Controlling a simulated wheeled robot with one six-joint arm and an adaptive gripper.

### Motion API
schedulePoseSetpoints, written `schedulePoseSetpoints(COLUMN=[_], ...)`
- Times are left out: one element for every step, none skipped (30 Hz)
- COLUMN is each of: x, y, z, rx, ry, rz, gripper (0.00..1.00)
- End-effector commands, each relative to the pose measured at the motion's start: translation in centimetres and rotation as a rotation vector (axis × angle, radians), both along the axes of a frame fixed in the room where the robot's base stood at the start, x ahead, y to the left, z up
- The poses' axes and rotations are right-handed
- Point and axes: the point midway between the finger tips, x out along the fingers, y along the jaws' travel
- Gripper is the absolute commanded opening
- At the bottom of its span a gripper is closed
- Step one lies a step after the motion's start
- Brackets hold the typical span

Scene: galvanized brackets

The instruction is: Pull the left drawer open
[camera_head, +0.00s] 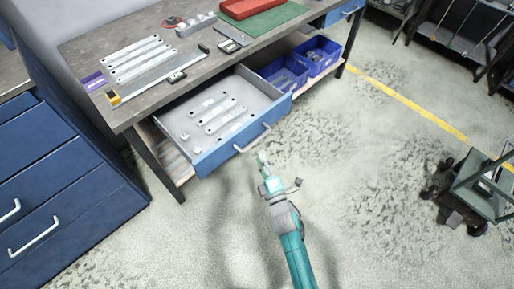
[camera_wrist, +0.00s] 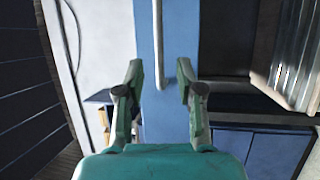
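The left drawer (camera_head: 215,154) of the workbench stands pulled out, with its blue front (camera_head: 240,143) well clear of the table edge. Its light bar handle (camera_head: 254,139) is on the front face. In the wrist view the handle (camera_wrist: 157,35) runs down the blue drawer front (camera_wrist: 180,40), in line with the gap between my fingers. My gripper (camera_head: 263,158) is just in front of the handle. In the wrist view my gripper (camera_wrist: 159,72) is open, its fingertips apart and nothing gripped between them. I cannot tell whether the fingers touch the handle.
Several flat brackets (camera_head: 223,113) lie in the drawer. The workbench top (camera_head: 165,95) carries more brackets, tools and a red box (camera_head: 250,8). Blue bins (camera_head: 284,73) stand on the shelf to the right. A blue cabinet (camera_head: 50,190) is at left, a cart (camera_head: 482,185) at right. Floor in front is clear.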

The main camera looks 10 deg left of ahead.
Motion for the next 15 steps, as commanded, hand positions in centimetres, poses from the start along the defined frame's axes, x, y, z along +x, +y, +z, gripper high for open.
schedulePoseSetpoints(x=[-0.8, -1.3, -1.8, -2.2, -2.5, -2.8, -3.1, -3.3, -3.5, -3.6, -3.7, -3.8, -3.9, -3.9, -3.9], y=[-0.5, -0.8, -1.0, -1.2, -1.4, -1.6, -1.7, -1.8, -2.0, -2.0, -2.1, -2.1, -2.2, -2.2, -2.2], z=[-0.3, -0.4, -0.4, -0.5, -0.6, -0.6, -0.6, -0.7, -0.7, -0.8, -0.8, -0.8, -0.8, -0.8, -0.8], rx=[-0.001, -0.001, -0.001, -0.001, -0.001, -0.001, -0.001, -0.001, -0.001, 0.000, 0.000, 0.000, 0.000, 0.000, 0.000], ry=[0.002, 0.002, 0.001, 0.001, 0.001, 0.000, 0.000, 0.000, 0.000, 0.000, 0.000, 0.000, 0.000, 0.000, 0.000], rz=[-0.001, -0.001, -0.001, -0.001, -0.001, 0.000, 0.000, 0.000, 0.000, 0.000, 0.000, 0.000, 0.000, 0.000, 0.000], gripper=[0.37, 0.37, 0.37, 0.37, 0.37, 0.37, 0.37, 0.37, 0.37, 0.37, 0.37, 0.37, 0.37, 0.37, 0.37])
